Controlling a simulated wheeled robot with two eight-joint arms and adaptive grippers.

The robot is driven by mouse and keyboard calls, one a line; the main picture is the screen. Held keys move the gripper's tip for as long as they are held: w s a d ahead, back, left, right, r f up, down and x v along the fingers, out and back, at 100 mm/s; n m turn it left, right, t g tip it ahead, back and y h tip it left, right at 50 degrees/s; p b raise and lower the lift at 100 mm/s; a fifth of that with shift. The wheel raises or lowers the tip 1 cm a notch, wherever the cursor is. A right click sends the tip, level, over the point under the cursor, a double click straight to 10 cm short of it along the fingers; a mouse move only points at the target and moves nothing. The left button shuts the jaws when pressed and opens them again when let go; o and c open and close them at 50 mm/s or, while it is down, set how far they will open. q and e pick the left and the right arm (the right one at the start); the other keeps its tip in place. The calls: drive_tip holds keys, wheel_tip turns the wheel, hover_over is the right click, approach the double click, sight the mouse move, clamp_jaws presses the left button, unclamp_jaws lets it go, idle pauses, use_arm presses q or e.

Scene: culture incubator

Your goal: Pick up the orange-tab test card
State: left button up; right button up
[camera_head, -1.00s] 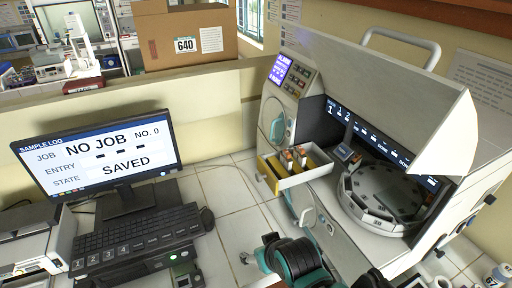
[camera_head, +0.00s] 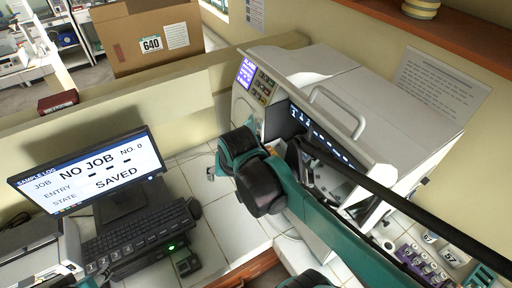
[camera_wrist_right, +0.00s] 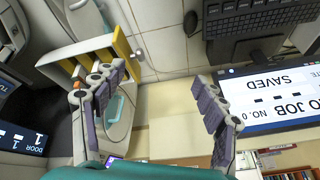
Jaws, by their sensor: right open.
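In the head view my right arm crosses in front of the incubator machine (camera_head: 345,90) and hides the drawer and most of the machine's open bay.
The sample log monitor (camera_head: 95,175) and keyboard (camera_head: 140,235) stand at left. A purple rack (camera_head: 425,262) and white labelled containers (camera_head: 453,257) are at lower right. A cardboard box (camera_head: 150,40) sits behind the low partition.

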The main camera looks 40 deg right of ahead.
drive_tip(key=w+d+f+m+g, duration=0.2)
drive_tip(key=w+d+m, duration=0.2)
drive_tip(key=d+m, duration=0.25)
drive_tip(key=w+d+f+m+g, duration=0.2)
drive_tip(key=w+d+m+g, duration=0.1)
drive_tip(key=d+m, duration=0.4)
drive_tip(key=shift+n, duration=0.35)
drive_tip(key=d+f, duration=0.1)
drive_tip(key=f, duration=0.3)
drive_tip(key=d+f, duration=0.1)
drive_tip(key=f, duration=0.2)
drive_tip(key=shift+w+d, duration=0.1)
drive_tip(key=shift+d, duration=0.2)
drive_tip(key=shift+c, duration=0.4)
drive_tip(key=c, duration=1)
